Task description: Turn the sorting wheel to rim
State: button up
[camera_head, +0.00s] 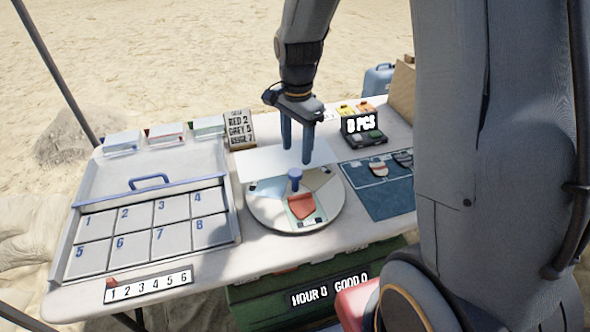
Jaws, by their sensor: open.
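The sorting wheel (257,213) is a round pale disc on the table with coloured sectors and a blue upright knob (295,178) near its middle. A reddish sherd (302,206) lies on its front sector, which has a greenish edge. My gripper (296,157) points down with its two blue fingers apart, above and just behind the knob. The fingers look empty. I cannot tell the exact gap between fingertips and wheel. A white sheet or panel (255,160) lies behind the wheel and partly covers its far side. No word "rim" is readable on the wheel.
A numbered tray (100,182) with a blue handle fills the left. A number strip (150,286) is at the front left. A dark blue mat (380,205) with sherds and a case marked "8 PCS" (365,137) are right. A sign (241,128) stands behind. My arm blocks the far right.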

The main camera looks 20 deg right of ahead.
aim_at(295, 171)
jog(key=shift+w+f+m, duration=0.5)
jog(key=shift+w+m, duration=0.2)
jog(key=shift+f+p, duration=0.65)
jog(key=shift+f, duration=3.15)
jog(key=shift+d, duration=0.1)
grip_shut()
